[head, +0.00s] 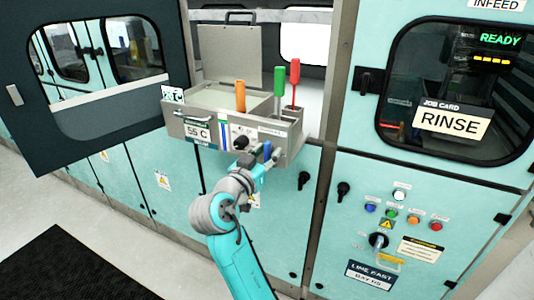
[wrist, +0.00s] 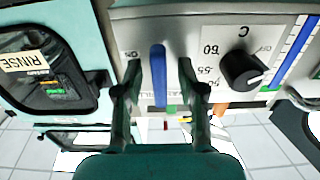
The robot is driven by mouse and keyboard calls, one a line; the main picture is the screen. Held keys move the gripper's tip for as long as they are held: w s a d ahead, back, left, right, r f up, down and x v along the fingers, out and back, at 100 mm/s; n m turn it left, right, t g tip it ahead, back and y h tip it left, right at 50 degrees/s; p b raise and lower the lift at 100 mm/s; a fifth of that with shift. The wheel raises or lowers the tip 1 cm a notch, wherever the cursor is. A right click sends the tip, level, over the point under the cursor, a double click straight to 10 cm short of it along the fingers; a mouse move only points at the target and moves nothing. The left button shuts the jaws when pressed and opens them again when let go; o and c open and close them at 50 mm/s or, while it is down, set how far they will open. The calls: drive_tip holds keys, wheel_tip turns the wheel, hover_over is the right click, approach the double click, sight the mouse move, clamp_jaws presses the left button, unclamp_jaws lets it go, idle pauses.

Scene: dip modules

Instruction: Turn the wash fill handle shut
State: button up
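The blue handle (wrist: 158,76) on the front of the wash module (head: 172,128) shows as an upright bar in the upside-down wrist view. It also shows in the head view (head: 267,150), at the right of the module's front panel. My gripper (wrist: 159,72) is open, with one dark finger on each side of the handle and gaps to both. In the head view my gripper (head: 257,160) is close in front of the panel. A label under the handle is partly covered by the fingers; a small ON mark shows beside it.
A black temperature knob (wrist: 243,70) sits beside the handle on the same panel. Orange (head: 240,96), green (head: 278,81) and red (head: 294,82) upright handles stand in the module. An open dark-framed door (head: 75,140) is at the left; a button panel (head: 388,245) is at the right.

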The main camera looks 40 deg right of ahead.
drive_tip(key=v, duration=1.1)
drive_tip(key=shift+a, duration=0.3)
wheel_tip(320, 180, down, 16)
drive_tip(key=s+a+n+t+y, duration=0.1)
drive_tip(key=a+n+t+y, duration=0.1)
drive_tip(key=n+t+y, duration=0.6)
drive_tip(key=s+a+f+n+y, duration=0.45)
drive_tip(key=s+f+n, duration=0.25)
drive_tip(key=s+f, duration=0.3)
drive_tip(key=s+a+f+n+y, duration=0.1)
drive_tip(key=s+a+f+y, duration=0.1)
drive_tip(key=s, duration=0.4)
drive_tip(key=s+a+f+y, duration=0.2)
drive_tip(key=s+a, duration=0.1)
drive_tip(key=s, duration=0.2)
drive_tip(key=s+a+r+m, duration=0.1)
drive_tip(key=s+r, duration=0.3)
drive_tip(key=s, duration=1)
drive_tip(key=shift+r+m+t, duration=0.25)
drive_tip(key=shift+m+t, duration=0.05)
drive_tip(key=shift+m, duration=0.1)
